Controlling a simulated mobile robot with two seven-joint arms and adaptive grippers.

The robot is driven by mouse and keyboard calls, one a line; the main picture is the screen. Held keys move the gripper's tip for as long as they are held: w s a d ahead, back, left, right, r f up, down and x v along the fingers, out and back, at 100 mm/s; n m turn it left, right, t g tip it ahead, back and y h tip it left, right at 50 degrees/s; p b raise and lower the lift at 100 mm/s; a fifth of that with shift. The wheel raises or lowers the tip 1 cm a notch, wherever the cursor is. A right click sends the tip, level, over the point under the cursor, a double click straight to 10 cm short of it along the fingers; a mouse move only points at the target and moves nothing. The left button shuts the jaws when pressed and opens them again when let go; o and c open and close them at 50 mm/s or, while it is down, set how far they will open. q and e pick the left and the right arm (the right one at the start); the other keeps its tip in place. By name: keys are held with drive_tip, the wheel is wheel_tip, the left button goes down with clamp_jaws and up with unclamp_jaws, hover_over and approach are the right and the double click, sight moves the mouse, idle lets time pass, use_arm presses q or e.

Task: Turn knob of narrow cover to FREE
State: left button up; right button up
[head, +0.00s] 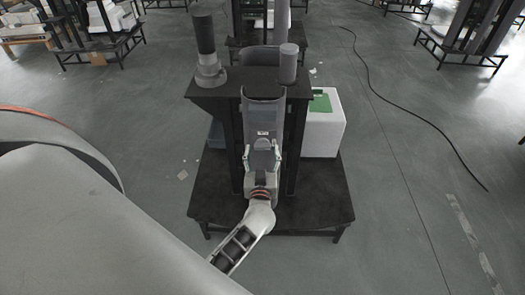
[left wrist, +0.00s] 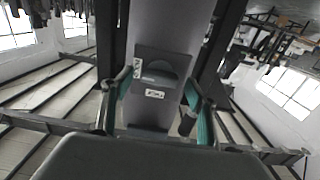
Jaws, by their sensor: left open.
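The narrow cover (head: 264,108) is a tall grey panel on the front of the black lift column stand in the head view. In the left wrist view the cover (left wrist: 172,30) runs upright through the middle. A dark plate with a rounded knob area (left wrist: 160,72) sits on it, with two small white labels whose lettering is too small to read. My left gripper (head: 262,148) is in front of the cover. In the left wrist view its green-padded fingers (left wrist: 159,92) are spread on both sides of the plate, with nothing between them. My right gripper is not in view.
The stand has a black top (head: 225,90) and a wide black base plate (head: 322,195). A dark cylinder (head: 205,36) and a grey one (head: 289,62) stand on top. A white box (head: 324,125) with a green patch is at its right. Open floor surrounds it; a cable lies right.

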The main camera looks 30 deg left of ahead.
use_arm(q)
drive_tip(key=shift+w+a, duration=0.25)
drive_tip(key=shift+w, duration=0.25)
drive_tip(key=c, duration=1.1)
